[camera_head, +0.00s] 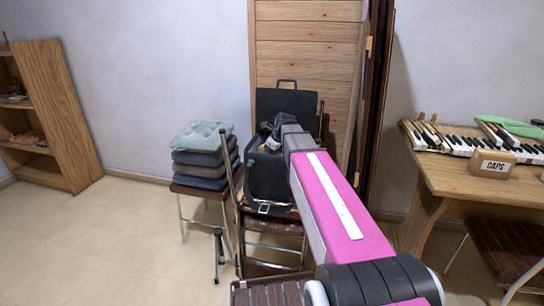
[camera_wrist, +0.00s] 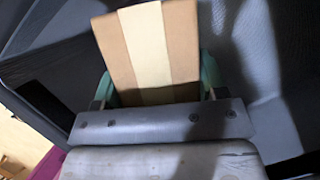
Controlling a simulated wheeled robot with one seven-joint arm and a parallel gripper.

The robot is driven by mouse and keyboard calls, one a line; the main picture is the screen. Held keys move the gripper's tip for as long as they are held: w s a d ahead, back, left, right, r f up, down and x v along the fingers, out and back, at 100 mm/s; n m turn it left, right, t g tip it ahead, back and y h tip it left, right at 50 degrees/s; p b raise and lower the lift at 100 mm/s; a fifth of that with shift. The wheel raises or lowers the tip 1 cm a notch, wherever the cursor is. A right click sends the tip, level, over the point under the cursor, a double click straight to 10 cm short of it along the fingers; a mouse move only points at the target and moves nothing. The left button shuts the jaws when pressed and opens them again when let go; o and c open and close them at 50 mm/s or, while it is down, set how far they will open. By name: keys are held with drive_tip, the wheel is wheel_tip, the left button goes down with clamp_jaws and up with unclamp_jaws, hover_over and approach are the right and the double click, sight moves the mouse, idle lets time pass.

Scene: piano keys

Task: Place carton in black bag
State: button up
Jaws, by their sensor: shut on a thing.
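The carton (camera_wrist: 148,45), tan with a cream stripe down its middle, shows in the wrist view. My gripper (camera_wrist: 156,88) is shut on it, with a green finger at each side. The black bag (camera_head: 267,178) stands open on a chair in the head view's centre. My arm reaches to the bag's top, and my gripper (camera_head: 276,130) is at its opening. In the wrist view dark grey bag fabric (camera_wrist: 245,50) surrounds the carton. The carton does not show in the head view. I cannot tell whether it touches the bag's bottom.
A stool with stacked cushions (camera_head: 203,160) stands left of the bag. A black chair back or case (camera_head: 287,101) rises behind it. At right, a wooden table (camera_head: 450,180) holds piano keys (camera_head: 460,143) and a box marked CAPS (camera_head: 492,163). Floor at left is clear.

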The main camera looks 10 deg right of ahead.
drive_tip(key=shift+f, duration=0.35)
drive_tip(key=shift+f, duration=0.1)
drive_tip(key=o, duration=1.1)
drive_tip(key=shift+c, duration=0.2)
